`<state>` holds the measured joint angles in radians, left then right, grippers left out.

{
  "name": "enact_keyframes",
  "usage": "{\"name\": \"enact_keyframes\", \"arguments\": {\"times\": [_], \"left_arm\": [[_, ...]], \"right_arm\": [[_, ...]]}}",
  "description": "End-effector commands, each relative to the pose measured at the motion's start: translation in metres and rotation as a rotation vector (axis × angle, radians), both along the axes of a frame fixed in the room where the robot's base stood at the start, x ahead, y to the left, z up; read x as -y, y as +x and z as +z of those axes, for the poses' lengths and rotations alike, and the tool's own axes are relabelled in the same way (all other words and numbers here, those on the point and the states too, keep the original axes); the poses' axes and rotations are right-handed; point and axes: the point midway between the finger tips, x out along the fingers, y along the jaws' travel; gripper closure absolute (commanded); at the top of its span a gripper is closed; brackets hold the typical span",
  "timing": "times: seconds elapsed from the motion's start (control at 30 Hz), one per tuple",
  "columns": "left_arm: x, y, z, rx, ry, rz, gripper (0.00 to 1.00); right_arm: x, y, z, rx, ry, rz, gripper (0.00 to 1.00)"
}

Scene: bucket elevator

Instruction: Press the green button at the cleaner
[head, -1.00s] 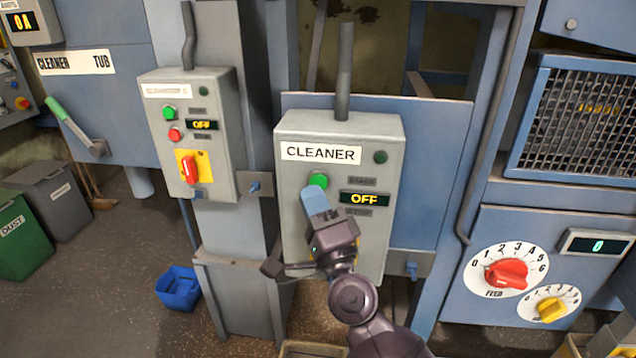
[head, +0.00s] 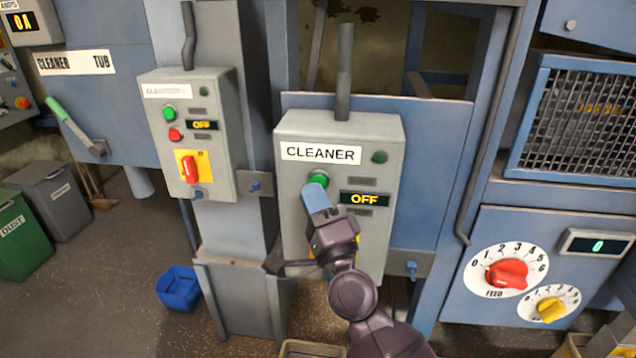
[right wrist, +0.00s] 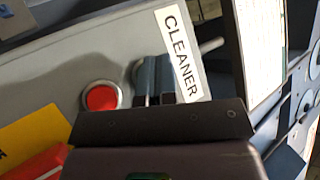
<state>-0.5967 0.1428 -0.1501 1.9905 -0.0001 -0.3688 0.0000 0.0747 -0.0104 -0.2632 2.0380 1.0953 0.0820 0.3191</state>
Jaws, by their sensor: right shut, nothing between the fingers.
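The grey control box labelled CLEANER (head: 340,135) stands in the middle of the head view. Its green button (head: 318,179) shows just above the tip of my right gripper (head: 316,195). The gripper is shut and empty, its blue-grey fingertips at the button's lower edge; I cannot tell whether they touch it. The box display (head: 364,199) reads OFF. In the right wrist view, a red button (right wrist: 101,96) sits left of my fingers (right wrist: 154,82), and the green button is hidden there. My left gripper is not in view.
A similar control box (head: 190,110) with green and red buttons stands to the left, also reading OFF. A dial panel (head: 540,255) is at right. A blue bin (head: 178,288) and a green dust bin (head: 22,240) stand on the floor.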

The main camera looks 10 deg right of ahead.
Motion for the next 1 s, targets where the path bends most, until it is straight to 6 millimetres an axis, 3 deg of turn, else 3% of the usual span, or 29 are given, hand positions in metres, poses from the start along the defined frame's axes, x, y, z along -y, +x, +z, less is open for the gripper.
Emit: {"name": "enact_keyframes", "arguments": {"times": [1.0], "left_arm": [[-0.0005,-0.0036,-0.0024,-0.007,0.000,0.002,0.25]], "right_arm": [[0.0027,0.0067,-0.0001,0.000,-0.001,-0.001,1.00]]}}
